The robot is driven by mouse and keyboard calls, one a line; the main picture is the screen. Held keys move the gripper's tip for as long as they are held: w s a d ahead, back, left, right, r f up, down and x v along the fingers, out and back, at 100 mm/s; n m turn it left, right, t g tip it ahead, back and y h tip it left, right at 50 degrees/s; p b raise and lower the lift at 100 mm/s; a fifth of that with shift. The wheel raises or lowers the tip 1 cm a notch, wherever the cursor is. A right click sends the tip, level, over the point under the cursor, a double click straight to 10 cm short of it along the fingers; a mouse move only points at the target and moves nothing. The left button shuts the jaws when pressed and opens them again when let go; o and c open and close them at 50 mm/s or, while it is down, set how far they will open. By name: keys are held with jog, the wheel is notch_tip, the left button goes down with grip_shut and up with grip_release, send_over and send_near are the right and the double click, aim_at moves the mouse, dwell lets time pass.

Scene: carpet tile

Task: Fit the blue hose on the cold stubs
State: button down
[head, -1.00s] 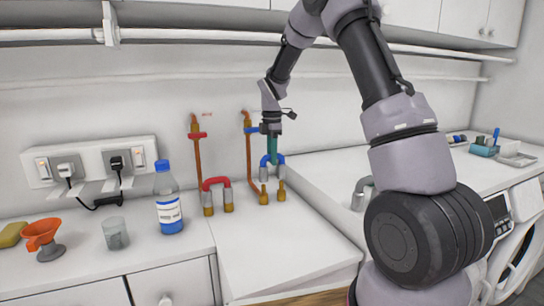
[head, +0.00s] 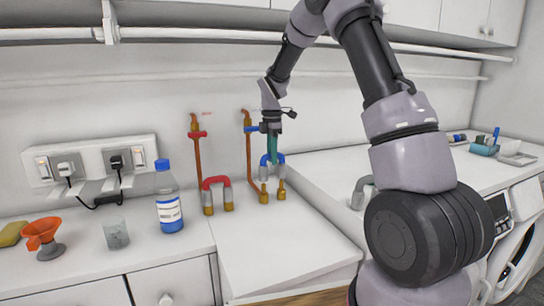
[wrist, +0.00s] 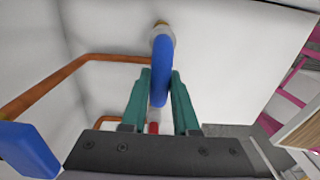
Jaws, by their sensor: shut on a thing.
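The blue hose (head: 272,158) is a short upside-down U with grey ends, held upright at the wall. My gripper (head: 273,150) comes from above and its teal fingers are shut on the top of the bend. In the wrist view the blue hose (wrist: 161,70) lies between the two fingers of my gripper (wrist: 158,85). The brass cold stubs (head: 282,190) stand on the counter under the grey ends. The ends look lined up over them; I cannot tell whether they are seated or just touching. One end in the wrist view is hidden by the gripper.
A red hose (head: 216,182) sits on the hot stubs to the left. Copper pipes with a red valve handle (head: 197,134) and a blue valve handle (wrist: 25,148) run close by. A blue-capped bottle (head: 168,205), beaker (head: 116,233) and orange funnel (head: 42,233) stand left. The front counter is clear.

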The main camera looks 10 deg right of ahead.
jog(key=shift+f, duration=2.55)
jog(key=c, duration=0.6)
grip_release()
jog(key=shift+r, duration=0.1)
notch_tip(320, 180, up, 10)
jog(key=shift+r, duration=0.35)
